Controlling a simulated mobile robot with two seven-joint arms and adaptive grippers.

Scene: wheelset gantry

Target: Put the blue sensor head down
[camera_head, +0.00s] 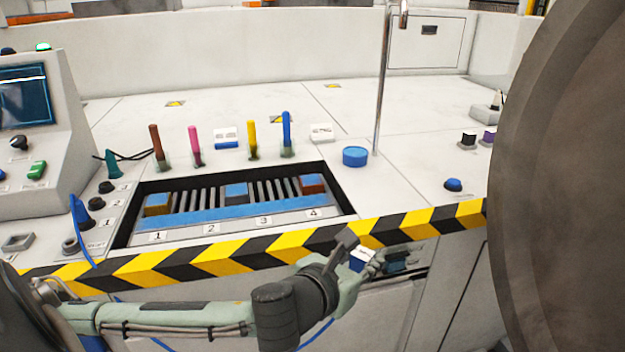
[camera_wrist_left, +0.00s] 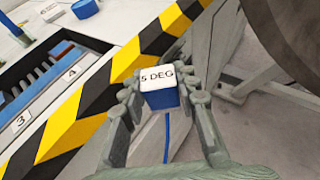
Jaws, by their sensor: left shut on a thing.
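The blue sensor head (camera_wrist_left: 163,98) is a small blue block with a white top lettered "5 DEG". A blue cable hangs below it in the left wrist view. My left gripper (camera_wrist_left: 160,88) is shut on it, one finger on each side. In the head view the left gripper (camera_head: 360,256) holds the sensor head (camera_head: 359,262) at the bench's front, by the yellow-black striped edge (camera_head: 215,257). The label faces up. My right gripper is not in view.
A recessed tray (camera_head: 125,232) marked 1 to 4 holds gold, blue and red blocks. Coloured pens, white blocks and a blue round puck (camera_head: 355,156) stand behind it. A metal post (camera_head: 382,85) rises nearby. A large brown wheel (camera_head: 570,180) blocks the right side.

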